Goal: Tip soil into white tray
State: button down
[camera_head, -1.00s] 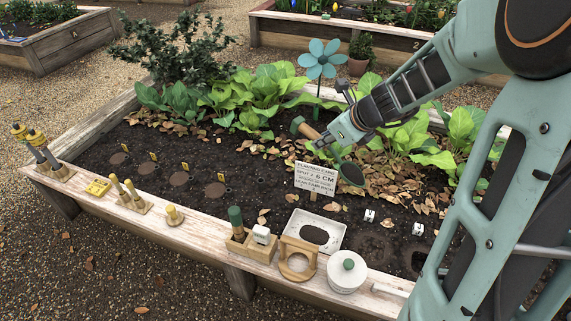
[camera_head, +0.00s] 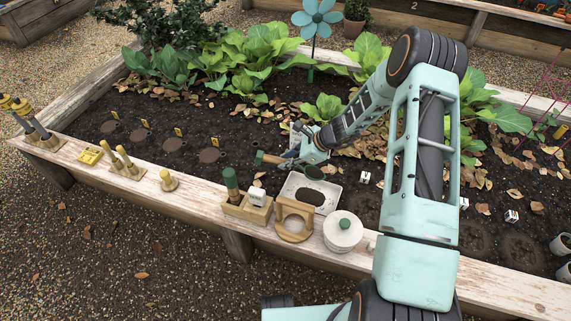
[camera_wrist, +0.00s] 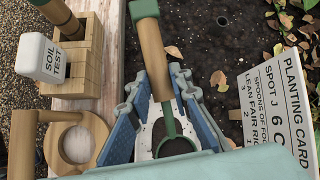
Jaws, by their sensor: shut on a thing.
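My gripper (camera_head: 300,160) is shut on a trowel with a wooden handle (camera_head: 270,158) and a green neck. The wooden handle (camera_wrist: 155,60) runs between the blue fingers in the wrist view. The trowel's dark scoop (camera_head: 314,172) hangs beyond the fingers, just above the back of the white tray. I cannot tell how much soil is in it. The white tray (camera_head: 333,203) stands at the bed's front edge with a dark oval patch, seemingly soil, on its floor. In the wrist view the tray is mostly hidden behind my gripper.
A white lidded pot (camera_head: 343,235), a wooden ring stand (camera_head: 293,228) and a wooden block with a green-handled tool (camera_head: 247,208) stand on the front ledge close to the tray. The planting card (camera_wrist: 275,95) is right of my gripper. Small white dice-like cubes (camera_head: 365,177) lie on the soil.

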aim_at(301, 168)
jog(key=shift+s+a+f, duration=0.1)
jog(key=shift+s+f, duration=0.05)
jog(key=shift+f, duration=0.55)
jog(key=shift+s+d+f+y+b, duration=0.1)
jog(key=shift+d+y+b, duration=0.75)
jog(key=shift+b, duration=0.3)
jog(key=d+y+b, duration=0.1)
jog(key=b, duration=0.1)
jog(key=d+t+y+b, duration=0.1)
jog(key=y+b, duration=0.1)
jog(key=d+r+y+b, duration=0.1)
jog(key=y+b, duration=0.1)
jog(key=shift+s+d, duration=0.3)
jog(key=d+y+b, duration=0.1)
jog(key=b, duration=0.1)
jog(key=d+t+y+b, duration=0.1)
jog(key=d+m+y+b, duration=0.1)
jog(key=b, duration=0.1)
jog(key=shift+s+d+r+t+b, duration=0.3)
jog(key=shift+b, duration=0.05)
jog(key=shift+s+d+r+t+y, duration=0.15)
jog(key=shift+d+r+t+y, duration=0.25)
jog(key=shift+d+y, duration=0.4)
jog(key=shift+r, duration=0.1)
